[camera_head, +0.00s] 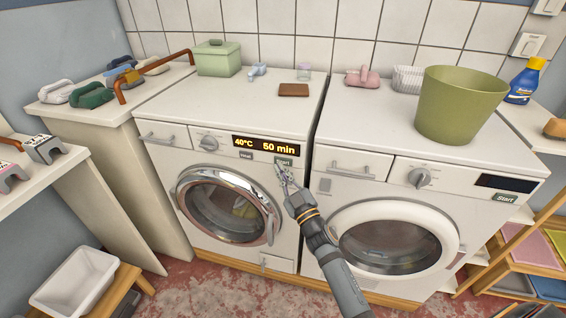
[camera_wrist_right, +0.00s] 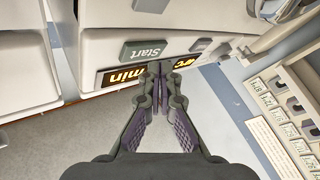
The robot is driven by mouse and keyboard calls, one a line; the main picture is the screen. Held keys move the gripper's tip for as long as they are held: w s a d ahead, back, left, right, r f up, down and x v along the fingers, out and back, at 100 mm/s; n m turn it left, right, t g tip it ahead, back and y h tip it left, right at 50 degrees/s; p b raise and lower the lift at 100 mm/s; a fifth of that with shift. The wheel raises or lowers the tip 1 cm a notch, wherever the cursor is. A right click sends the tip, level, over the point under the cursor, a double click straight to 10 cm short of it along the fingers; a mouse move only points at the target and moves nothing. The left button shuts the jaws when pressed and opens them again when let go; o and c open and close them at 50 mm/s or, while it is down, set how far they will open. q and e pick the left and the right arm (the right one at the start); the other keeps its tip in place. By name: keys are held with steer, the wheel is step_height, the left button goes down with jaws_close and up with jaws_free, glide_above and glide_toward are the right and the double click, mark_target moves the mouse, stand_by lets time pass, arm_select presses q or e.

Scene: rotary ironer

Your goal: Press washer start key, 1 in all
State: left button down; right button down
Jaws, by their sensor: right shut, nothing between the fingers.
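The left front-loading machine (camera_head: 225,160) has a lit display (camera_head: 266,146) reading "40°C 50 min". Its green-grey Start key (camera_head: 283,161) is below the display's right part. The key also shows large in the right wrist view (camera_wrist_right: 147,51), beside the lit display (camera_wrist_right: 125,76). My right gripper (camera_head: 281,170) is shut and empty, its fingertips close to the Start key. In the right wrist view the fingertips (camera_wrist_right: 159,68) are just beside the key; I cannot tell whether they touch the panel. My left gripper is not in view.
The right machine (camera_head: 400,190) has a dark display (camera_head: 505,184) and its own Start key (camera_head: 506,198). A second small key (camera_head: 246,156) is left of the first Start key. A green bin (camera_head: 455,105) and a brown block (camera_head: 293,90) stand on the tops. A white basin (camera_head: 75,280) is lower left.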

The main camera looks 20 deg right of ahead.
steer(key=shift+w, duration=0.1)
steer(key=shift+w+d, duration=0.25)
steer(key=shift+w+d, duration=0.25)
steer(key=shift+w, duration=0.1)
stand_by(0.9)
steer(key=shift+s, duration=0.1)
steer(key=shift+s+a+p, duration=0.3)
steer(key=shift+s+a, duration=0.2)
steer(key=shift+s, duration=0.1)
